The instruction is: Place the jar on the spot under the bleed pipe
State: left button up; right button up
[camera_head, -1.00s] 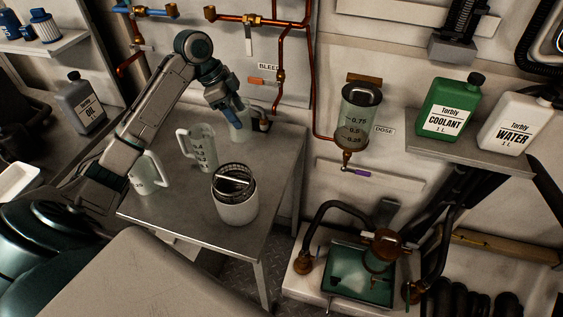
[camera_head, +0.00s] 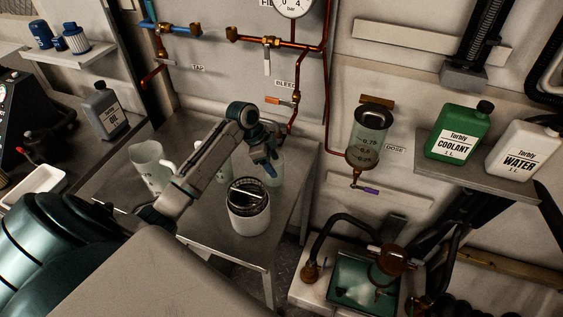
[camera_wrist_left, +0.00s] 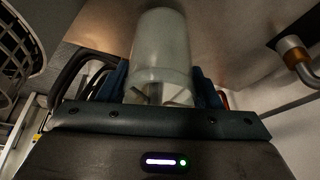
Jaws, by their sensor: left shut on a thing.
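My left gripper (camera_head: 269,166) is shut on a translucent jar (camera_head: 277,170) near the table's right edge. In the left wrist view the jar (camera_wrist_left: 161,48) stands out between the blue fingers. I cannot tell whether its base touches the table. The copper bleed pipe (camera_head: 292,125) comes down the wall behind the jar, below the BLEED label (camera_head: 285,84) and an orange-handled valve (camera_head: 280,100). In the wrist view a pipe end (camera_wrist_left: 298,56) is to the right of the jar, apart from it. The spot under the pipe is hidden. My right gripper is not in view.
A white pot with a wire basket (camera_head: 249,205) stands just in front of the jar. A measuring jug (camera_head: 150,165) stands at the table's left; another is partly behind my arm. The dosing cylinder (camera_head: 369,135) hangs on the wall to the right.

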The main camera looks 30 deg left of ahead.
aim_at(282, 164)
pick_arm(q)
jog(key=shift+w+d+r+p, duration=0.1)
jog(key=shift+w+d+p, duration=0.25)
jog(key=shift+d, duration=0.3)
jog(key=shift+w+d+r+p, duration=0.1)
jog(key=shift+w+d+p, duration=0.1)
jog(key=shift+w+d, duration=0.3)
jog(key=shift+s+d+f+p, duration=0.1)
jog(key=shift+d+f+p, duration=0.05)
jog(key=shift+f+p, duration=0.25)
jog(key=shift+f, duration=0.4)
jog(key=shift+f, duration=0.15)
jog(key=o, duration=1)
jog(key=shift+c, duration=0.2)
